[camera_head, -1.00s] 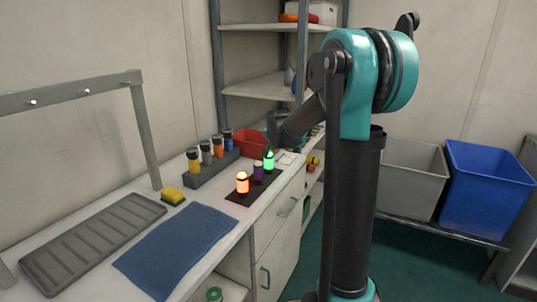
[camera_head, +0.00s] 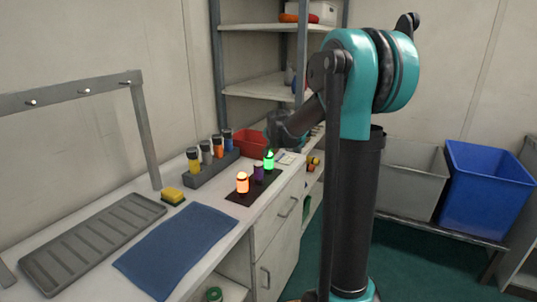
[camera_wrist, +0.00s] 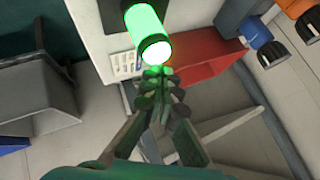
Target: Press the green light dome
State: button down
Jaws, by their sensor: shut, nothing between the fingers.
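The green light dome (camera_head: 269,161) glows bright green on a dark panel (camera_head: 245,195) on the worktop, at the far end of a short row with a purple and an orange dome. In the wrist view the green dome (camera_wrist: 147,32) is at the top centre, its bright round end facing down in the picture. My gripper (camera_wrist: 156,75) is shut and empty, its fingertips just below that bright end in the picture. I cannot tell whether they touch it. In the head view my wrist is above the green dome, and the fingers are hard to make out.
The purple dome (camera_head: 258,173) and the lit orange dome (camera_head: 242,183) stand close to the green one. A grey rack (camera_head: 213,170) of coloured-capped bottles is to the left. A red bin (camera_head: 250,142) is behind. A blue mat (camera_head: 177,248) lies nearer.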

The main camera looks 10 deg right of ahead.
aim_at(271, 157)
jog(key=shift+f, duration=0.15)
jog(key=shift+f, duration=0.3)
dwell(0.6)
jog(key=shift+r, duration=0.45)
jog(key=shift+r, duration=3)
